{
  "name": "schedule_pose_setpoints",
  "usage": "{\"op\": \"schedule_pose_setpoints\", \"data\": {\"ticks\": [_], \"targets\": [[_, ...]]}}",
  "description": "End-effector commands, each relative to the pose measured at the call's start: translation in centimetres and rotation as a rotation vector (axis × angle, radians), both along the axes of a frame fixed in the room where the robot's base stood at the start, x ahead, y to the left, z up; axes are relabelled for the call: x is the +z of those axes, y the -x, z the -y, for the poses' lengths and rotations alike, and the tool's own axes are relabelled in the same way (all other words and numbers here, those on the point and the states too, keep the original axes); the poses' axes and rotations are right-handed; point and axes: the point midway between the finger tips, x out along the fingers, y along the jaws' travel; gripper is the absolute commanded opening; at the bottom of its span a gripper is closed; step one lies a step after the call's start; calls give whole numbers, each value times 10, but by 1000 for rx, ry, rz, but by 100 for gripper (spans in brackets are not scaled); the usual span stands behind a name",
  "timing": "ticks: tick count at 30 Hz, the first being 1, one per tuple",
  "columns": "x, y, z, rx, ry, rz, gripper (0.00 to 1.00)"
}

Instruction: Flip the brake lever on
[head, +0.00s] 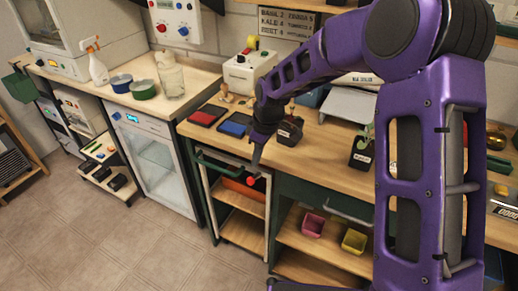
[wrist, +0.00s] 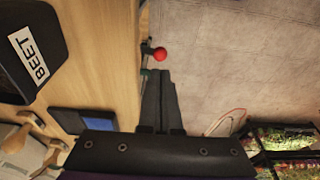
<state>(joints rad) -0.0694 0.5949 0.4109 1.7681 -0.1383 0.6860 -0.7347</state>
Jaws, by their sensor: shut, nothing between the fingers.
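The brake lever's red ball knob (head: 250,181) shows at the front of the bench, beside the top of the open shelf bay. In the wrist view the knob (wrist: 160,54) sticks out past the bench edge on a short dark stem. My gripper (head: 257,165) is shut and empty, pointing down with its tips just above the knob in the head view. In the wrist view my gripper's fingers (wrist: 158,74) lie together and end close to the knob. I cannot tell whether they touch it. The lever's pivot is mostly hidden.
A green rail (head: 215,167) runs along the bench front left of the knob. The floor (head: 110,240) in front is clear.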

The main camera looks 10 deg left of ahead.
Motion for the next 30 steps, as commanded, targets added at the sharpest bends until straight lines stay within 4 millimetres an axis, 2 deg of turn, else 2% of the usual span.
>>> {"op": "schedule_pose_setpoints", "data": {"ticks": [1, 6, 12, 30], "targets": [[-13, 1, -3, 3, 1, -4, 0], [-44, -2, -8, 1, 0, -2, 0], [-64, -4, -12, 0, 0, 0, 0], [-70, -5, -13, 1, 5, 17, 0]]}}
